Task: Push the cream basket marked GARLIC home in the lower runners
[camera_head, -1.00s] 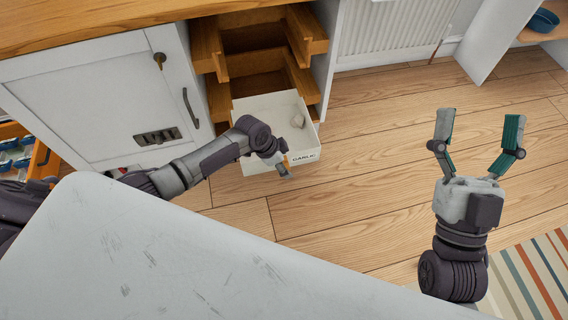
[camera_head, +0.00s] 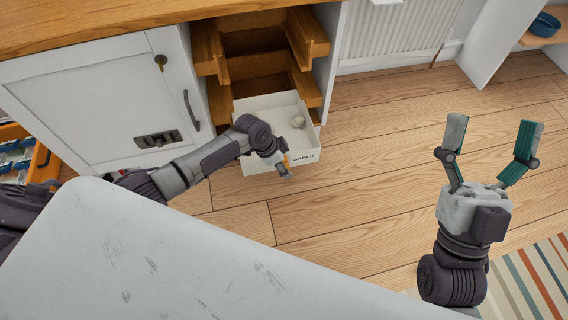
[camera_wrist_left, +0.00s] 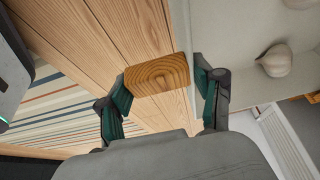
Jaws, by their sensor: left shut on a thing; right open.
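The cream basket (camera_head: 265,103) marked GARLIC sticks out, open at the top, from the front of the lower runners (camera_head: 303,86). A pale garlic bulb (camera_head: 297,122) lies in it and also shows in the left wrist view (camera_wrist_left: 274,60). My left gripper (camera_head: 283,165) is at the basket's front, its forearm covering part of the left side. In the left wrist view its fingers are shut on a wooden handle (camera_wrist_left: 158,75) at the basket's front wall (camera_wrist_left: 185,30). My right gripper (camera_head: 495,135) is open and empty over the floor at right.
A white cabinet door (camera_head: 95,100) stands left of the runners. An open unit with blue items (camera_head: 15,155) is at far left. A radiator (camera_head: 395,28) stands at the back. The wooden floor right of the basket is clear.

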